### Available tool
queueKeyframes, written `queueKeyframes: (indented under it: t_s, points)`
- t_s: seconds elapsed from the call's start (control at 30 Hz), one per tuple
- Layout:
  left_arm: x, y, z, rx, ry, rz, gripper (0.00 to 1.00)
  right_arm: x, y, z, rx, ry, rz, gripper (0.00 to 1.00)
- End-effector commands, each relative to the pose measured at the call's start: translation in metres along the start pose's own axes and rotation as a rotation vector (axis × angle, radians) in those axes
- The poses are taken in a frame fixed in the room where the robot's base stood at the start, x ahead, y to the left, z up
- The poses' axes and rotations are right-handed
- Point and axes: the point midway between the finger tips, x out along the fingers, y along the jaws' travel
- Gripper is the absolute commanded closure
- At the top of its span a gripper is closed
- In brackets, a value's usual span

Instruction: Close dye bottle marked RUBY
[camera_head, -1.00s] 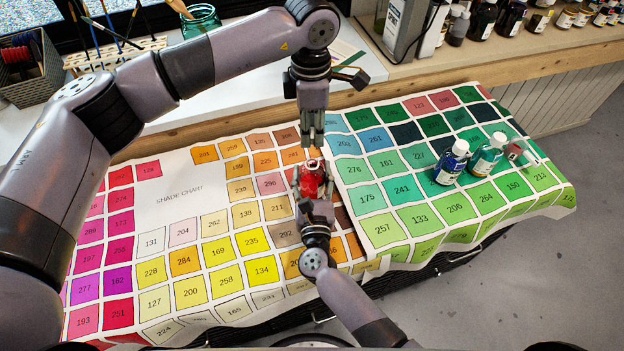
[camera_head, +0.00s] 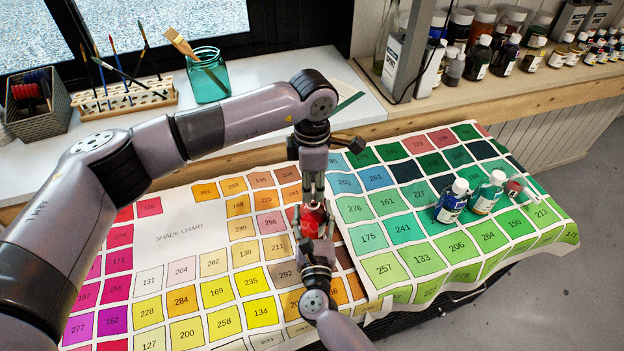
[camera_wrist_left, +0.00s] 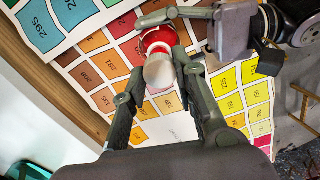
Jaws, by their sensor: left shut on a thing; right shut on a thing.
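A small red dye bottle (camera_head: 312,221) is upright over the shade chart, between my two grippers; no name on it is readable. It also shows in the left wrist view as a red body (camera_wrist_left: 157,40) with a white cap (camera_wrist_left: 160,72) at its top. My left gripper (camera_head: 313,188) comes down from above, and its fingers (camera_wrist_left: 165,82) are shut on the white cap. My right gripper (camera_head: 313,238) comes from the front and is shut on the red body. The fingers hide the cap in the head view. I cannot tell how tightly the cap sits.
A brush jar (camera_head: 208,80), brush rack (camera_head: 125,98) and basket (camera_head: 38,105) stand on the back ledge.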

Motion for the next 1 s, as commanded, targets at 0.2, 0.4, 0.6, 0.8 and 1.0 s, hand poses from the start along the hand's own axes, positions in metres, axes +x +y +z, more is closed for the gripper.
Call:
queueKeyframes:
  t_s: [0.2,0.4,0.6,0.8,1.0]
  points:
    - [0.0,0.0,0.0,0.001,0.0,0.0,0.81,0.0,0.0,0.0,0.0,0.0,0.0,1.0]
    - [0.002,0.0,0.0,0.001,0.0,0.0,0.81,0.0,0.0,0.0,0.0,0.0,0.0,1.0]
    - [0.013,0.0,0.0,0.001,0.002,0.0,0.81,0.0,0.0,0.0,0.0,0.0,0.0,1.0]
    - [0.017,0.001,0.0,0.001,0.0,0.001,0.81,0.0,0.0,0.0,0.0,0.0,0.0,1.0]
    - [0.017,0.0,0.0,0.002,0.0,0.001,0.81,0.0,0.0,0.0,0.0,0.0,0.0,1.0]
